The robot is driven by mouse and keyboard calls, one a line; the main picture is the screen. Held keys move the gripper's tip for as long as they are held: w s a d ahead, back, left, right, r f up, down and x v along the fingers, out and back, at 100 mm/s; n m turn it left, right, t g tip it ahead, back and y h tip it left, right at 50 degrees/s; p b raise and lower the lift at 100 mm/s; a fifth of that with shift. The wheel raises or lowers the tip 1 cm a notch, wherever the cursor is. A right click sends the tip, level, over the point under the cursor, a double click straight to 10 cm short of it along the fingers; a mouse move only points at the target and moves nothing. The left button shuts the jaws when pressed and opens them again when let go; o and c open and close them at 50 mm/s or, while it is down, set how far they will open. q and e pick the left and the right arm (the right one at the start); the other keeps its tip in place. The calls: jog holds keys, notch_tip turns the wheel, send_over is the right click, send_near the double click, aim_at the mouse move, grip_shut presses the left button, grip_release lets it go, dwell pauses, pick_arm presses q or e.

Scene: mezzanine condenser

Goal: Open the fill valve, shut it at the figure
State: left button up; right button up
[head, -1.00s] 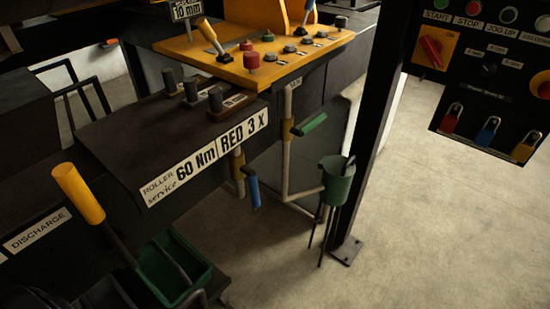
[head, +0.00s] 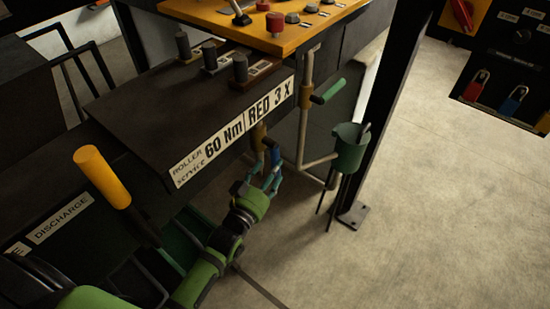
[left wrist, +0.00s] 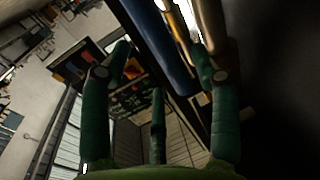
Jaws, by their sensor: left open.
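A blue lever handle (head: 274,156) hangs down from a brass valve body (head: 258,136) under the roller service shelf. A green lever handle (head: 333,91) sticks out from a second valve on a pale pipe (head: 304,115). I cannot read which is the fill valve. My left gripper (head: 267,177) is open at the lower end of the blue handle. In the left wrist view, the blue handle (left wrist: 160,45) runs between the spread green fingers; I cannot tell whether they touch it. The figure for the fill is not readable. My right gripper is not in view.
A green cup (head: 350,152) with dark rods stands beside a black post (head: 388,110). A yellow-gripped discharge lever (head: 101,176) rises at left near a green bin (head: 183,247). The shelf (head: 160,100) overhangs the valves. Floor at right is clear.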

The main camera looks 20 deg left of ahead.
pick_arm(q)
jog(key=shift+w+d+p, duration=0.2)
jog(key=shift+w, duration=0.95)
jog(key=shift+w+d+p, duration=0.15)
jog(key=shift+w, duration=1)
jog(key=shift+c, duration=0.4)
